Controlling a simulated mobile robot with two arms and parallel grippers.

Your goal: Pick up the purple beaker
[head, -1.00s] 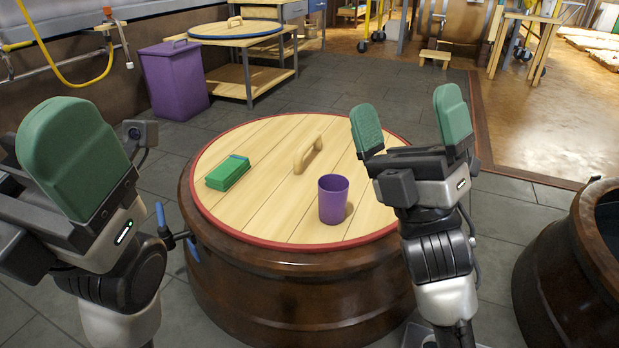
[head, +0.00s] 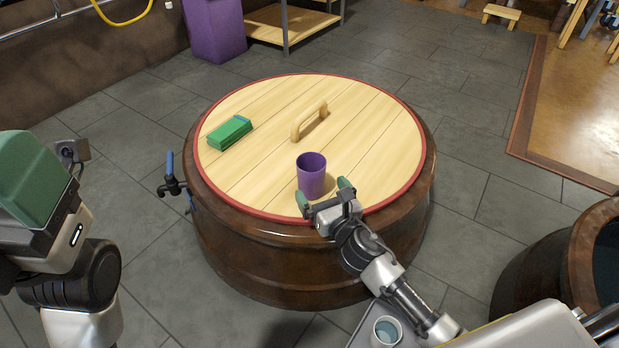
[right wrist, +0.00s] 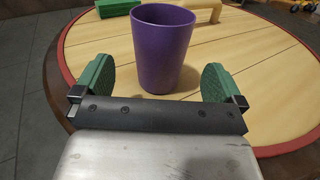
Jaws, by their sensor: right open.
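The purple beaker (head: 311,175) stands upright on the round wooden lid (head: 255,180) of the big brown jar, near the lid's front edge. My right gripper (head: 325,193) is open just in front of the beaker. In the right wrist view the beaker (right wrist: 163,50) stands ahead of and between the two green fingers (right wrist: 158,85), with a gap on each side. I see no contact. My left gripper (head: 35,185) is at the left edge of the head view, partly cut off, away from the jar.
A green block (head: 230,132) lies at the lid's left. A wooden handle (head: 310,122) rises from the lid behind the beaker. A blue-handled tap (head: 171,172) sticks out left of the jar. Another dark jar (head: 545,270) stands at right. A cup (head: 386,332) is at the bottom.

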